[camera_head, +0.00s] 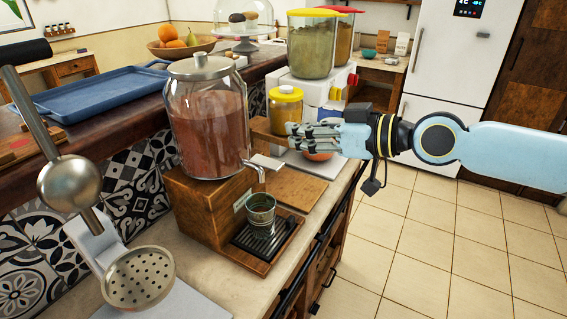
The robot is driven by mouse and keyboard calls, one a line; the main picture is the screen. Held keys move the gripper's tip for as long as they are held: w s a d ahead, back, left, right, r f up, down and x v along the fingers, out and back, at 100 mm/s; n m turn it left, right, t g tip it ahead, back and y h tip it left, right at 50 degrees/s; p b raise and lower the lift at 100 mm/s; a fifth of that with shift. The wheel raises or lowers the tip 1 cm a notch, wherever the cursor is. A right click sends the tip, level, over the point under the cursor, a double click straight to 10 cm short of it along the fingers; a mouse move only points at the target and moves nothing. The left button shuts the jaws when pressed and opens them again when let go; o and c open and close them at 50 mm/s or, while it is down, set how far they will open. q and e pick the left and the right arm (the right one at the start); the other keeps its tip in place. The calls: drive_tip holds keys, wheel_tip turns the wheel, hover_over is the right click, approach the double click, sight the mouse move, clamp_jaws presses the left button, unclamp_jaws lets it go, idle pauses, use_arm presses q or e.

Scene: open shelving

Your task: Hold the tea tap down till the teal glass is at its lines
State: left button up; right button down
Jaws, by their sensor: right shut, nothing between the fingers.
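The tea dispenser (206,112) is a large glass jar of reddish-brown tea with a metal lid, on a wooden stand. Its metal tap (262,166) sticks out at the lower right of the jar. The teal glass (261,212) stands upright on the dark drip tray (259,236), below the tap. I cannot make out its lines or how full it is. My right gripper (296,137) comes in from the right, shut and empty, above and to the right of the tap and apart from it. My left gripper is not in view.
A metal ladle-like tool with a perforated disc (138,278) stands at the front left. A yellow-lidded jar (286,106) and a white dispenser with a green container (312,48) stand behind my right gripper. A blue tray (97,92) lies on the upper ledge. Open tiled floor lies to the right.

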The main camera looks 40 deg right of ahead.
sight(266, 162)
drive_tip(key=w+a+f+b, duration=0.1)
drive_tip(key=w+f, duration=0.2)
drive_tip(key=f, duration=0.1)
drive_tip(key=shift+w+a+f, duration=0.15)
drive_tip(key=shift+a+f, duration=0.1)
drive_tip(key=shift+f, duration=0.15)
